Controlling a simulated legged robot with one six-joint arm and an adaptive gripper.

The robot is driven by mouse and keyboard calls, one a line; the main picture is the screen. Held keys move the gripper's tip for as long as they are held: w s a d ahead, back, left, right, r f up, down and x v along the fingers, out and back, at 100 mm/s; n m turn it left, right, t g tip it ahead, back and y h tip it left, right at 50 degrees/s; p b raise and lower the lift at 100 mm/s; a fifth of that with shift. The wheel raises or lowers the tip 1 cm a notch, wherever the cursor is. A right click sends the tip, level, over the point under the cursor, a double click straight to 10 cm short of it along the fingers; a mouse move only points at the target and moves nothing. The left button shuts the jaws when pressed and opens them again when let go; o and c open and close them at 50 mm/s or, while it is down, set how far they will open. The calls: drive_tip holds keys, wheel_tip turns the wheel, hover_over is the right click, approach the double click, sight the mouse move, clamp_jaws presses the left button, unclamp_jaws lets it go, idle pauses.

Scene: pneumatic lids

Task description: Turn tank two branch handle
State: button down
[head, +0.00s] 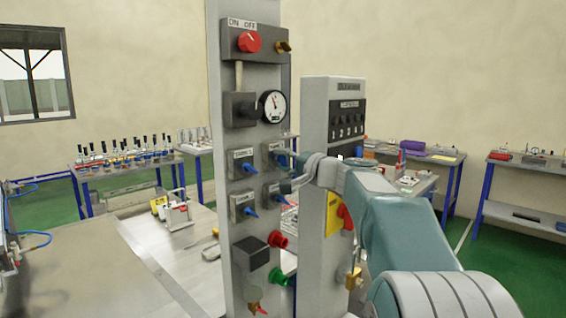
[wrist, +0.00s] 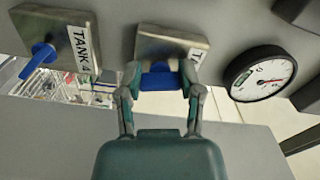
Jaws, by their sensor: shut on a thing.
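The tank two branch valve is a grey box (wrist: 172,44) at the upper middle of the wrist view. In the head view the same box (head: 272,150) is the upper right of the valve boxes, below the gauge. My gripper (wrist: 158,78) is shut on its blue handle (wrist: 160,76), with one finger on each side of it. In the head view my gripper (head: 289,170) reaches the box from the right and covers much of the handle.
The TANK 4 box (wrist: 68,45) with its blue handle (wrist: 38,62) is close on the left in the wrist view. A round gauge (wrist: 261,73) is on the right. In the head view, a red ON/OFF knob (head: 249,42) is above, and a second grey column (head: 313,110) stands right beside my arm.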

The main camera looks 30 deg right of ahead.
drive_tip(key=m, duration=0.6)
drive_tip(key=shift+f, duration=0.15)
drive_tip(key=m, duration=0.6)
drive_tip(key=shift+w+d+f, duration=0.1)
idle(0.4)
drive_tip(key=shift+c, duration=1.2)
unclamp_jaws()
drive_tip(key=shift+r, duration=0.25)
drive_tip(key=v, duration=1.2)
